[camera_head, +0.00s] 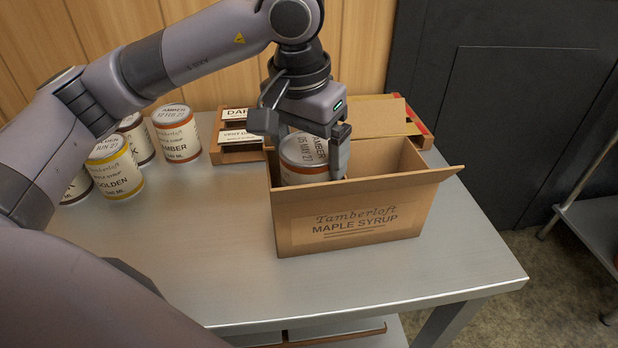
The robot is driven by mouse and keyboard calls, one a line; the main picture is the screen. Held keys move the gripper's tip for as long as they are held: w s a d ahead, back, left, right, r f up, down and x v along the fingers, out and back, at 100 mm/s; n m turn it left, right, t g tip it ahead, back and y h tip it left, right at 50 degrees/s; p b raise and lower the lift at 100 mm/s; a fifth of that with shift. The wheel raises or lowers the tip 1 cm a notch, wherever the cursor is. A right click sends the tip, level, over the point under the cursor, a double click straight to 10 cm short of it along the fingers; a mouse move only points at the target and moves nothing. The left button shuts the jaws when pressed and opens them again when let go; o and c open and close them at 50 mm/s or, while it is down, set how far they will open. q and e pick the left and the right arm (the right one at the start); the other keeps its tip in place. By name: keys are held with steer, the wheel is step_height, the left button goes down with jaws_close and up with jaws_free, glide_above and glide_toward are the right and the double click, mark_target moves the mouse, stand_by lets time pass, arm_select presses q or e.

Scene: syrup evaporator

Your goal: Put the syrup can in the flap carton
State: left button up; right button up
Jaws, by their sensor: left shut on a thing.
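The flap carton (370,225) is a brown cardboard box marked "Tamberloft Maple Syrup", open at the top, on the metal table. A syrup can (303,155) with a silver lid marked "Amber" is in the carton's left part, its top around rim height. My left gripper (338,160) is shut on this can from above, with one finger visible on the can's right side. The can's lower part is hidden by the carton's front wall, so I cannot tell whether it touches the bottom. My right gripper is not in view.
Several other syrup cans (177,133) stand at the table's back left. A wooden rack with label cards (240,137) is behind the carton. The carton's flaps (400,182) stick outward. The table's front middle (210,260) is clear.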

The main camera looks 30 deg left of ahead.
arm_select(q)
steer(key=shift+f, duration=2.45)
steer(key=shift+f, duration=0.1)
steer(key=o, duration=1.6)
steer(key=shift+f+b, duration=0.1)
steer(key=shift+b, duration=0.2)
steer(key=r, duration=0.4)
steer(key=s+r+p, duration=0.1)
steer(key=r, duration=0.7)
steer(key=shift+s+a+r, duration=0.1)
steer(key=shift+s, duration=0.3)
